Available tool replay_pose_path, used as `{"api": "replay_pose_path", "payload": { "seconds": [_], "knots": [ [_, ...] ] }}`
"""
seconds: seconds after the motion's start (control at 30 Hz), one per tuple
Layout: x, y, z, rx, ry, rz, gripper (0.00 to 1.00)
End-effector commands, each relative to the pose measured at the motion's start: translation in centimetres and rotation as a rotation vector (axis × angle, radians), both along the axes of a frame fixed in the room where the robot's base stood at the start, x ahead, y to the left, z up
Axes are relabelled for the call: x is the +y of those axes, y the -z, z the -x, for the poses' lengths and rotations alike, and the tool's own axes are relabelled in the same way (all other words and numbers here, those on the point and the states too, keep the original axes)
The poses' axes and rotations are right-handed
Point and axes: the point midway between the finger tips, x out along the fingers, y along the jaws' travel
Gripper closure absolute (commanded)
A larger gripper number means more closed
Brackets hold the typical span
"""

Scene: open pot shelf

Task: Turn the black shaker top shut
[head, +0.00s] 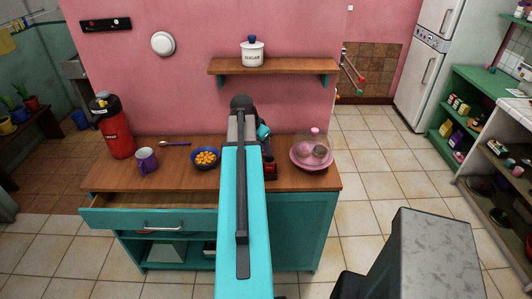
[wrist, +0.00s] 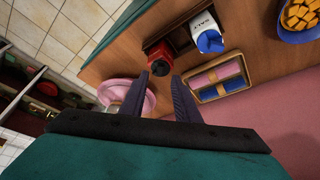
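How far the dark top is turned is too small to tell.
A pink plate with a clear dome (head: 312,151) stands to the right. A blue bowl of orange cubes (head: 205,158), purple mug (head: 146,161) and red flask (head: 115,129) stand left. The drawer (head: 150,221) is open.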

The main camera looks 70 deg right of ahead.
Motion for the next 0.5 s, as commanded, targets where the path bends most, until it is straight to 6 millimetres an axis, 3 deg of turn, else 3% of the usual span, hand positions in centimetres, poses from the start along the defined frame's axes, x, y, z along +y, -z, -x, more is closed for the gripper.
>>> {"api": "replay_pose_path", "payload": {
  "seconds": [0.5],
  "knots": [
    [-1.4,3.6,0.6,0.000,-0.001,0.000,0.71]
  ]
}}
